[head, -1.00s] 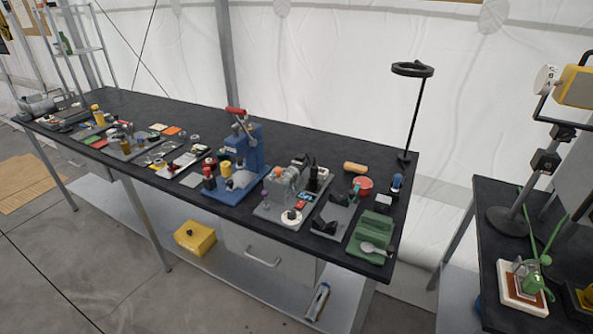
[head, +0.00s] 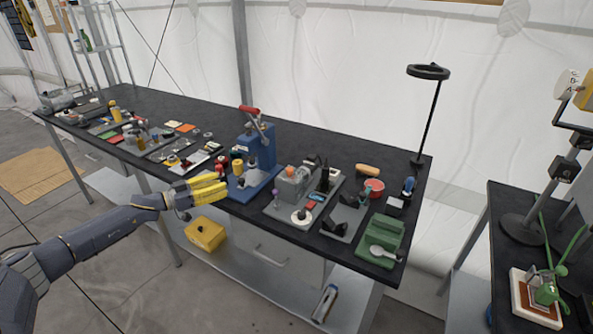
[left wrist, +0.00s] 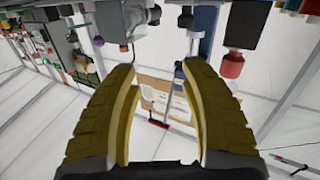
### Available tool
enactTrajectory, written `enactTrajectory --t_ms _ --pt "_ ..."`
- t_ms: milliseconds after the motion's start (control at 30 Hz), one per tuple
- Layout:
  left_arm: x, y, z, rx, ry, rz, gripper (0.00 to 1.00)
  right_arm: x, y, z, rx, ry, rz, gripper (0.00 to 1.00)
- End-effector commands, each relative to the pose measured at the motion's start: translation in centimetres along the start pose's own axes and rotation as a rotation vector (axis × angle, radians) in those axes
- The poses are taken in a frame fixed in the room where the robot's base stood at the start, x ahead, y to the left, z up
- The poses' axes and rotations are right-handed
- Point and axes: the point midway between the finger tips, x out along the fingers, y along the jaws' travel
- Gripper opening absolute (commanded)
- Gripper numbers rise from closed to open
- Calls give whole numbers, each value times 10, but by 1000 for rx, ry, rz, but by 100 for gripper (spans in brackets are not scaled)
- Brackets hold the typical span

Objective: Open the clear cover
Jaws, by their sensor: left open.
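I cannot make out a clear cover in either view. My left gripper (head: 221,185) has yellow fingers and reaches in from the left at the bench's front edge, just left of the blue lever press (head: 252,170). In the left wrist view my left gripper (left wrist: 157,68) is open, with nothing between its fingers. Its fingers hide part of the bench edge in the head view. My right gripper is not in view.
The black bench (head: 300,140) carries several small tools and fixtures. A green block with a spoon (head: 380,245) is near its right end. A black ring lamp (head: 428,72) stands at the back right. A yellow box (head: 206,234) sits on the lower shelf.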

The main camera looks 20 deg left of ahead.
Motion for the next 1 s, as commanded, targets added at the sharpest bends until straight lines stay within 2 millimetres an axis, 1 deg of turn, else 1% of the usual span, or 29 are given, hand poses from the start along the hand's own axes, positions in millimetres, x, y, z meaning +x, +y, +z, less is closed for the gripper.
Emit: enactTrajectory --t_ms 33,133,233,300,467,567,1000 --pt "13 14 -9 17 11 44 45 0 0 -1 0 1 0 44" --pt "31 39 -21 49 23 119 45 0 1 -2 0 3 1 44" --pt "44 58 -28 73 28 173 45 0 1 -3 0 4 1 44" --pt "50 66 -31 83 30 196 45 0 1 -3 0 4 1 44" --pt "64 72 -33 88 32 207 45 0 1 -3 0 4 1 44" --pt "78 74 -34 89 33 206 45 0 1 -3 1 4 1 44" --pt "156 90 -35 88 33 205 45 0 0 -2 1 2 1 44"
